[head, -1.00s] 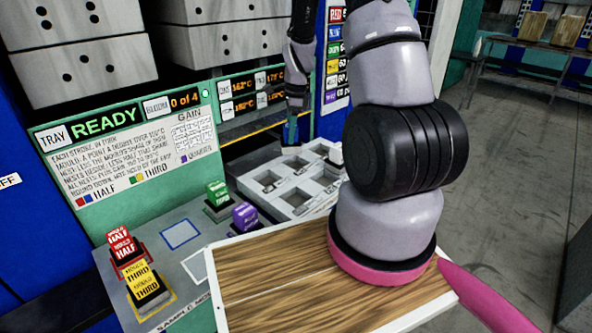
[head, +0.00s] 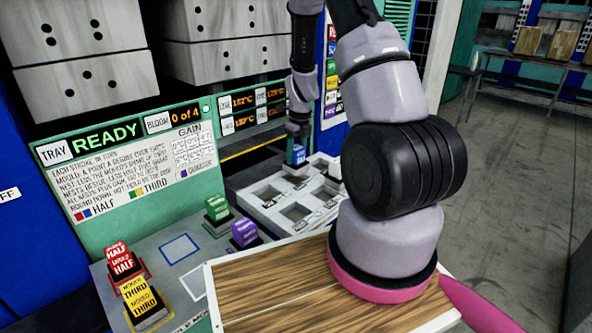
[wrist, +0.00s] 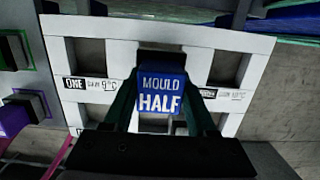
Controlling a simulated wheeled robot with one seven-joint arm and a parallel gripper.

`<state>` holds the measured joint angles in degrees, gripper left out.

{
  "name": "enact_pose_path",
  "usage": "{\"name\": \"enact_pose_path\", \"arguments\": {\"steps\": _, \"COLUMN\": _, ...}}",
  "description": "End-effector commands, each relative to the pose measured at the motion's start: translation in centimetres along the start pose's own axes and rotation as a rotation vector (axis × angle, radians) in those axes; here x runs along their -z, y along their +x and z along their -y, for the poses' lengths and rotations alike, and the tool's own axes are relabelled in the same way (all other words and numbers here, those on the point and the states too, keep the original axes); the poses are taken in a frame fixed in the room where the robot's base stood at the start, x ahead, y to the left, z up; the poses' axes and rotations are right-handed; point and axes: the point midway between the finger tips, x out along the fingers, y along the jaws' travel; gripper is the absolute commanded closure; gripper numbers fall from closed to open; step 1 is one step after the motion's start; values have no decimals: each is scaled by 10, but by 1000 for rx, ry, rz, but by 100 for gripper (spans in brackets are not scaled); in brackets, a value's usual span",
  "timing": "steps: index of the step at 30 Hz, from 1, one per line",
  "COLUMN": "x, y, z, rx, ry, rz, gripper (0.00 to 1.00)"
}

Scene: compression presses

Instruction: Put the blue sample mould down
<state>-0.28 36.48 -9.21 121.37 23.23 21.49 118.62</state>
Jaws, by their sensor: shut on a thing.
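The blue sample mould (wrist: 162,98), labelled "MOULD HALF", is between the two fingers of my gripper (wrist: 163,108) in the wrist view. In the head view the mould (head: 298,156) shows small and blue below my gripper (head: 297,135), at the back part of the white tray (head: 268,212). My gripper is shut on it. The tray has several square nests, and it also shows around the mould in the wrist view (wrist: 238,45). The mould is over or in a nest; I cannot tell whether its base touches the tray.
Green (head: 216,208) and purple (head: 244,232) moulds stand left of the tray. Red (head: 120,262) and yellow (head: 142,297) moulds stand farther left. An empty blue-outlined square (head: 180,249) lies between them. A display panel (head: 110,137) reads "READY", "0 of 4". Nests nearer me look empty.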

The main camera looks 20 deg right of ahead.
Motion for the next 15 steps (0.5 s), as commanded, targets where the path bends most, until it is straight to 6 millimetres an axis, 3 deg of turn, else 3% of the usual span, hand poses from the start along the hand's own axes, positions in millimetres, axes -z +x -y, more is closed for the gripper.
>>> {"name": "enact_pose_path", "arguments": {"steps": 8, "x": 2, "y": 18, "z": 1, "rx": 1, "ry": 0, "rz": 2, "gripper": 100}}
{"name": "enact_pose_path", "arguments": {"steps": 15, "x": 5, "y": 47, "z": 1, "rx": 0, "ry": 0, "rz": 1, "gripper": 100}}
